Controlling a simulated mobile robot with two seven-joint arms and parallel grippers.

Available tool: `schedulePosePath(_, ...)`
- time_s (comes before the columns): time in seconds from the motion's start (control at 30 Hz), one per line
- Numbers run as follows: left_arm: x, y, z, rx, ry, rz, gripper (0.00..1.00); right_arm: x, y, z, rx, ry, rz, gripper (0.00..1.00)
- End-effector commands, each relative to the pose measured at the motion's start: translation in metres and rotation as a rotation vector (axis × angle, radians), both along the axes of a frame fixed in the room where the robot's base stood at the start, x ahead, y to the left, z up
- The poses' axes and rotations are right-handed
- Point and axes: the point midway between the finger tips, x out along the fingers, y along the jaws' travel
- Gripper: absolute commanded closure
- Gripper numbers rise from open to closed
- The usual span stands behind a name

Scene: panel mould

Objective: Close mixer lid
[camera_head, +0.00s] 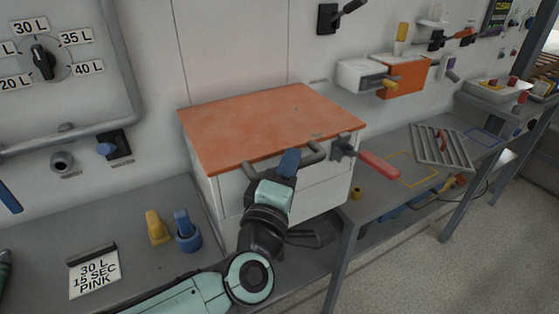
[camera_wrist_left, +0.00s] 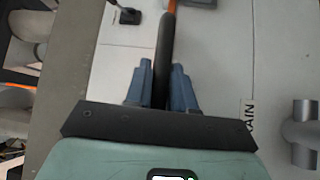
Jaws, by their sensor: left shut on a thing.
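The mixer (camera_head: 325,185) is a white box on the grey bench in the head view. Its orange lid (camera_head: 262,122) lies across the top of the box and looks level, with no clear gap visible. A dark bar handle (camera_head: 312,155) runs along the lid's front edge. My left gripper (camera_head: 288,163) is at this handle, in front of the box. In the left wrist view the dark handle (camera_wrist_left: 166,50) passes between the two blue fingers of my left gripper (camera_wrist_left: 163,85), which is shut on it. My right gripper is not in view.
A yellow piece (camera_head: 157,228) and a blue piece (camera_head: 187,232) stand on the bench at left, near a sign (camera_head: 95,274). A slatted grey grate (camera_head: 440,147) lies to the right.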

Motion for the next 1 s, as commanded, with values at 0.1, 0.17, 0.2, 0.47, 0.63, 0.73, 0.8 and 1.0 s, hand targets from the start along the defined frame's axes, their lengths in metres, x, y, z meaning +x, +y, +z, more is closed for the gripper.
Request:
schedulePosePath(0.1, 0.002, 0.000, -0.006, 0.000, 0.008, 0.006, 1.00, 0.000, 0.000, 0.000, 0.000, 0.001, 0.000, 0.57)
schedulePosePath(0.17, 0.002, 0.000, -0.007, 0.001, 0.009, 0.006, 1.00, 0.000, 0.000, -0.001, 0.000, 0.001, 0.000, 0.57)
schedulePosePath(0.2, 0.002, 0.000, -0.007, 0.002, 0.010, 0.006, 1.00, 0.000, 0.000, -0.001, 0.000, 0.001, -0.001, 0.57)
schedulePosePath(0.47, 0.003, 0.000, -0.010, 0.003, 0.016, 0.005, 1.00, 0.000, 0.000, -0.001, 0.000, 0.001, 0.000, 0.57)
schedulePosePath(0.63, 0.003, -0.001, -0.010, 0.003, 0.017, 0.003, 0.71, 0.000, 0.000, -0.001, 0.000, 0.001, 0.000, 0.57)
schedulePosePath(0.73, 0.002, -0.001, -0.010, 0.003, 0.016, 0.003, 0.71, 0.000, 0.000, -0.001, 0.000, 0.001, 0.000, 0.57)
schedulePosePath(0.8, 0.002, -0.001, -0.009, 0.003, 0.016, 0.002, 0.71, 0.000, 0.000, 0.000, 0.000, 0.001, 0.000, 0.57)
schedulePosePath(1.0, -0.010, 0.002, -0.009, 0.006, 0.012, 0.002, 0.71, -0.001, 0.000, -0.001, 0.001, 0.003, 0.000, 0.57)
